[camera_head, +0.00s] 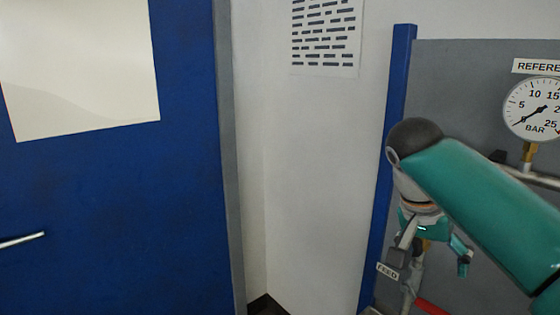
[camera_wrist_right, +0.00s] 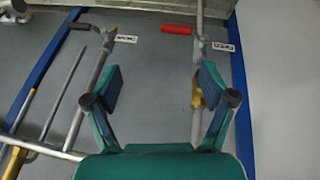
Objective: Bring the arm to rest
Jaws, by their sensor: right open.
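My right arm reaches in from the right in the head view, and its teal gripper (camera_head: 438,246) hangs in front of the grey panel near the pipework. In the right wrist view the gripper's two fingers (camera_wrist_right: 160,84) are spread wide with nothing between them. Only the bare grey panel (camera_wrist_right: 155,75) shows behind the gap, with a pipe behind the right finger. My left gripper is in no view.
The panel has a blue frame post (camera_head: 393,150), a pressure gauge (camera_head: 535,107), a feed label (camera_head: 387,271) and a red handle (camera_head: 431,307). The red handle (camera_wrist_right: 176,29) and a black handle (camera_wrist_right: 80,26) show in the wrist view. A blue door (camera_head: 110,210) stands left.

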